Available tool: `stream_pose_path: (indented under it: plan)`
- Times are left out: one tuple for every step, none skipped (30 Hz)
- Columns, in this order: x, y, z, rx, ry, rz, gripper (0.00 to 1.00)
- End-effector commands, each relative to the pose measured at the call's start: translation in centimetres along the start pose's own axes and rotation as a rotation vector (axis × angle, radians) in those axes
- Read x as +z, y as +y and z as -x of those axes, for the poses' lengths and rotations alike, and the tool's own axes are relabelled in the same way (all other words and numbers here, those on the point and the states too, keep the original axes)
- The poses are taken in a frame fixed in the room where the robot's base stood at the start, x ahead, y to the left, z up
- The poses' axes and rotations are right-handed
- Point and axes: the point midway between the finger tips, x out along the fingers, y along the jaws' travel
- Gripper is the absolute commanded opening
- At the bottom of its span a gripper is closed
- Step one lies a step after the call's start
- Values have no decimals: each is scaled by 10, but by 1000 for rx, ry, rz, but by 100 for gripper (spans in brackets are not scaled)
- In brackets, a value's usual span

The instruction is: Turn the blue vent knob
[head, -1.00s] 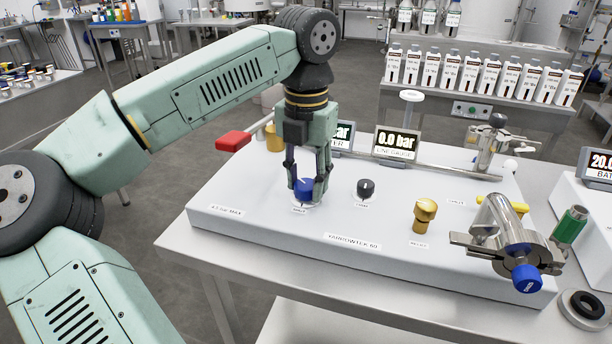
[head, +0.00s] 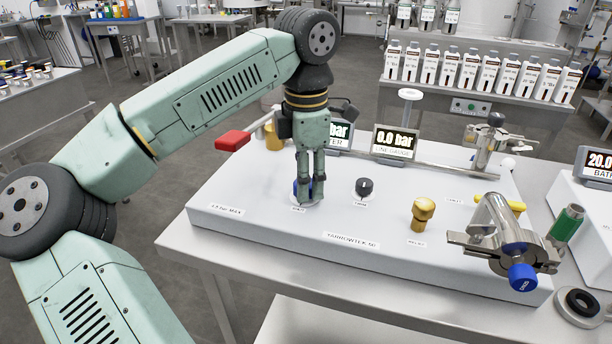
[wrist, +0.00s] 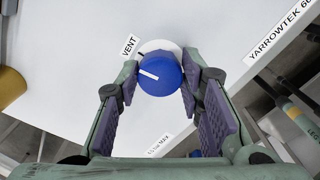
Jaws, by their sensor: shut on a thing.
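The blue vent knob (wrist: 161,76) sits on a white disc on the pale panel, beside the label VENT (wrist: 130,45). In the wrist view its white pointer line runs from near its middle to its left edge. My gripper (wrist: 158,84) points straight down over it, with a dark pad on each side of the knob, shut on it. In the head view my gripper (head: 311,194) covers most of the knob, and only a blue sliver (head: 296,187) shows at its left.
A black knob (head: 364,187) and a brass relief knob (head: 422,214) stand to the right. A red-handled lever (head: 233,140) is at the left. A line gauge (head: 395,143) reading 0.0 bar stands behind. A metal valve with another blue knob (head: 523,277) is at the right.

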Motion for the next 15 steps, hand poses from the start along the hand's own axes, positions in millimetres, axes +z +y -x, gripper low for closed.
stream_pose_path:
  plan:
    - [1, 0, 1, 1, -3, -21, 6]
    - [1, 0, 1, 1, -3, -34, 6]
    - [1, 0, 0, 1, -3, -48, 6]
    - [1, 0, 0, 1, -3, -59, 6]
    - [1, 0, 0, 1, -3, -67, 6]
    - [1, 0, 0, 1, -3, -77, 6]
    - [1, 0, 0, 1, -3, -85, 6]
    - [1, 0, 0, 1, -3, -90, 6]
    - [1, 0, 0, 1, -3, -96, 6]
    - [1, 0, 0, 1, -3, -99, 6]
    - [1, 0, 0, 1, -3, -102, 6]
    - [1, 0, 0, 1, -3, -105, 6]
    - [1, 0, 0, 2, -3, -107, 6]
    - [1, 0, 0, 1, -3, -108, 6]
    - [1, 0, 0, 2, -3, -109, 6]
